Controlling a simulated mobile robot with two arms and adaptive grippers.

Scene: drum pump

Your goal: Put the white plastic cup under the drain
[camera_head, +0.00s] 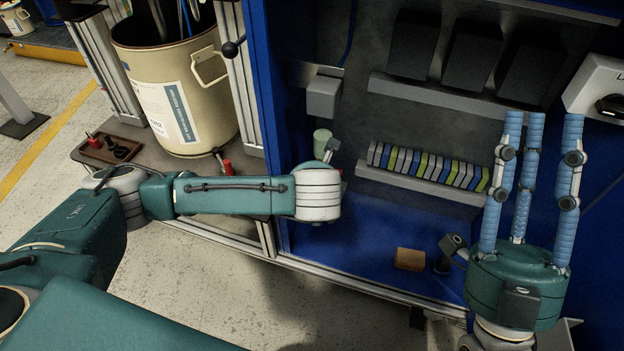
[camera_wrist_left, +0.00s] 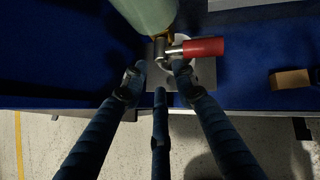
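I cannot make out the white plastic cup for sure. In the left wrist view, a whitish round edge (camera_wrist_left: 186,42) shows behind a metal valve with a red handle (camera_wrist_left: 203,47), but I cannot tell whether it is the cup. A pale green cylinder (camera_wrist_left: 146,12) is above the valve; a similar one (camera_head: 322,142) shows beyond my left wrist in the head view. My left gripper (camera_wrist_left: 160,72) has its fingers apart, tips just below the valve; its fingers are hidden in the head view. My right gripper (camera_head: 538,120) is open, empty and pointing up at the right.
A grey plate (camera_wrist_left: 205,72) lies around the valve on the blue surface. A tan block (camera_head: 410,258) lies near the front edge of the blue cabinet floor (camera_head: 350,245). A large cream drum (camera_head: 180,85) stands at the left. A shelf with coloured blocks (camera_head: 425,165) is behind.

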